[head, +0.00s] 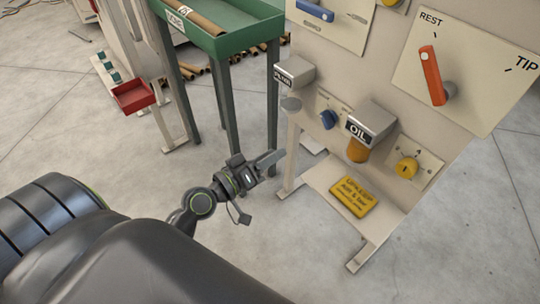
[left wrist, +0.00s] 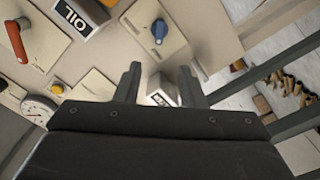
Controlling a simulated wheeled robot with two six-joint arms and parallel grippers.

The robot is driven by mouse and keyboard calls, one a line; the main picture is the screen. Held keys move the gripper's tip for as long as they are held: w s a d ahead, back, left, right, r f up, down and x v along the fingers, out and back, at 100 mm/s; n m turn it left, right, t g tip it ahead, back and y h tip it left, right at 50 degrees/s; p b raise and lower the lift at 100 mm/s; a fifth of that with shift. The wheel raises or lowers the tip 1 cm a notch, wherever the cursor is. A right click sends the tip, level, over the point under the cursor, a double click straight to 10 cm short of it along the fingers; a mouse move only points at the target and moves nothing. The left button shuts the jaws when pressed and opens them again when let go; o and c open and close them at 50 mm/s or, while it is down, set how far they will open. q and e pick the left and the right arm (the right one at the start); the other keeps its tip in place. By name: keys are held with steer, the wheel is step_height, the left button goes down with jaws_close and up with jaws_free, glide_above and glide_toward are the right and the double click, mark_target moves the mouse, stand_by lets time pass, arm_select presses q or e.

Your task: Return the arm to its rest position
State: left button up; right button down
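An orange lever (head: 432,76) sits on a cream plate (head: 475,60) marked REST and TIP, at the upper right of the head view. Its free end points up, close to the REST mark and away from TIP. It also shows at the upper left of the left wrist view (left wrist: 17,40). My left gripper (head: 270,161) is low and left of the panel, well apart from the lever. In the left wrist view its two fingers (left wrist: 161,82) stand apart, with no object seen held between them. My right gripper is out of view.
The panel carries an OIL box (head: 374,121), a blue knob (head: 328,119), a yellow knob (head: 406,168) and another labelled box (head: 294,71). A yellow sign (head: 354,196) is below. A green table (head: 225,42) and red tray (head: 133,96) stand left.

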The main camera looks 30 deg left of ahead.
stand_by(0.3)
